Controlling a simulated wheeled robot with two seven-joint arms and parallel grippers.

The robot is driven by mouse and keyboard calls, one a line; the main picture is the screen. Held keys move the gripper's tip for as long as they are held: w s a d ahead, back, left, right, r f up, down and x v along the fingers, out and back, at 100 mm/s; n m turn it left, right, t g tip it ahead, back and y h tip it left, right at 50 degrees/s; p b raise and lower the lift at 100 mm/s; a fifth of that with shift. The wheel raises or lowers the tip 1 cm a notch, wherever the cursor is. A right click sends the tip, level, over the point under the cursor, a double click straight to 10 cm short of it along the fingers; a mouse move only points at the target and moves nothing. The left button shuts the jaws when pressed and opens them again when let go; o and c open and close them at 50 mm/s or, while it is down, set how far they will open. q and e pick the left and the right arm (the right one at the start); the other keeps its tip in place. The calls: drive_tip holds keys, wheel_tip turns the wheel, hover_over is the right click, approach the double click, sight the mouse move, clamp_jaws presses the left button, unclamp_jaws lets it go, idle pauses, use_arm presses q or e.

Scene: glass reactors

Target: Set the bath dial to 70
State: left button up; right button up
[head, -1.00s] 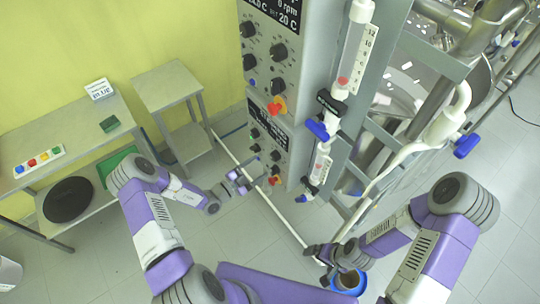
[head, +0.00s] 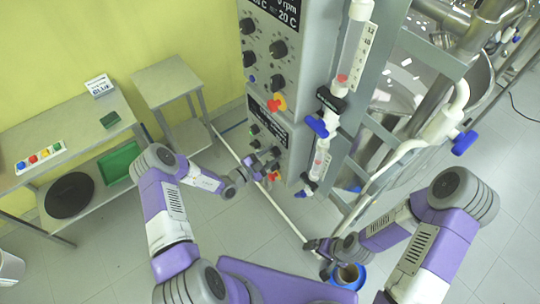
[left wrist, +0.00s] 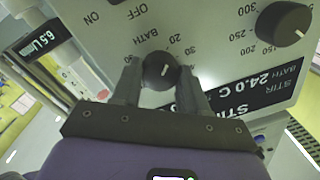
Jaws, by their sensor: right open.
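The bath dial (left wrist: 160,71) is a round black knob with a white pointer mark, under the lettering BATH, in the left wrist view. Printed numbers around it appear upside down, some hidden by the fingers. My left gripper (left wrist: 159,78) has one finger on each side of the dial; I cannot tell whether they touch it. In the head view my left gripper (head: 262,165) is at the lower control panel (head: 269,122), covering part of its knobs. My right gripper (head: 325,250) is open, low by the frame near a blue-rimmed container (head: 346,275).
A larger stirring knob (left wrist: 284,23) and a dark display (left wrist: 248,95) are close to the left gripper. A glass column with a blue valve (head: 318,127) stands just right. Side tables (head: 170,85) stand left.

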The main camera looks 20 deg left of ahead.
use_arm(q)
drive_tip(key=c, duration=0.4)
drive_tip(key=shift+o, duration=0.2)
